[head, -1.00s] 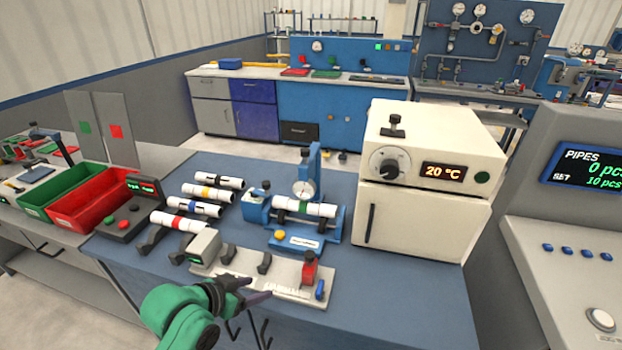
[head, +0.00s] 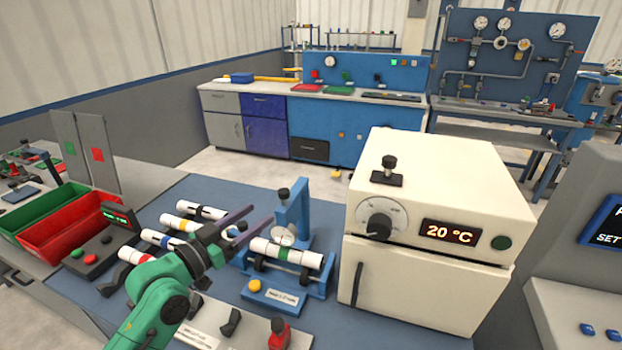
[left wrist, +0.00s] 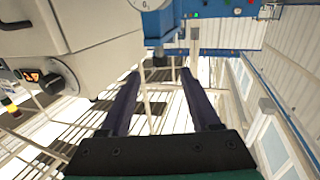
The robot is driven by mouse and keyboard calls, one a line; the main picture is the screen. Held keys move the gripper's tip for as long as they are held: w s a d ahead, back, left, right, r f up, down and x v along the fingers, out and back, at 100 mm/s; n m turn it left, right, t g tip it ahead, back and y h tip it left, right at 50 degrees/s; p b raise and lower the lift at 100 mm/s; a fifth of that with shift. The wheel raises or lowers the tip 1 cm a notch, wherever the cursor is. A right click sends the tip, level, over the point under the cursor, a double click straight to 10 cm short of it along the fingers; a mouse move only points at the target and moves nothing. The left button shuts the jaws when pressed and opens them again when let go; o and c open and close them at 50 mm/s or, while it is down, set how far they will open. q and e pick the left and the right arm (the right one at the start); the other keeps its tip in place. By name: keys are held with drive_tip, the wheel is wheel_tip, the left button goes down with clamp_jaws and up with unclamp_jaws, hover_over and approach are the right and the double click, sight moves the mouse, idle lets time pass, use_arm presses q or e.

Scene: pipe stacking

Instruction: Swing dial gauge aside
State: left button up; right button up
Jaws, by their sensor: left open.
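The dial gauge (head: 283,236) has a round pale face on a blue upright (head: 293,212) with a black knob (head: 284,194) on top. Its face sits just behind a white pipe with a green band (head: 286,253), which lies in the blue fixture. My left gripper (head: 263,214) is open and empty. Its dark fingers point at the upright from the left, and I see no contact. In the left wrist view the gauge face (left wrist: 146,3) is cut by the top edge, and a blue part (left wrist: 160,24) lies ahead of the fingers. My right gripper is out of view.
A cream oven (head: 430,230) stands close to the right of the fixture. Several banded pipes (head: 202,210) lie on a rack at the left, partly behind my left arm. Green (head: 42,203) and red (head: 66,230) bins stand farther left.

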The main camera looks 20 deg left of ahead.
sight(293, 198)
use_arm(q)
drive_tip(key=p+x, duration=0.1)
drive_tip(key=x, duration=0.3)
drive_tip(key=p+x, duration=0.2)
drive_tip(key=x, duration=0.2)
drive_tip(key=p+x, duration=0.2)
drive_tip(key=x, duration=0.2)
drive_tip(key=shift+w+r, duration=0.1)
drive_tip(key=shift+r, duration=0.3)
drive_tip(key=shift+w+f, duration=0.1)
drive_tip(key=shift+w, duration=0.3)
drive_tip(key=shift+d, duration=0.1)
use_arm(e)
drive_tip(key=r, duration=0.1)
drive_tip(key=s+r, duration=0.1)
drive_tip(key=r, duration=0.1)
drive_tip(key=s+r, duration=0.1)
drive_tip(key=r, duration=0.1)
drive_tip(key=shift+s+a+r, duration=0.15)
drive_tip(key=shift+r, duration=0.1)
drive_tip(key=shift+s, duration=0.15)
use_arm(q)
clamp_jaws()
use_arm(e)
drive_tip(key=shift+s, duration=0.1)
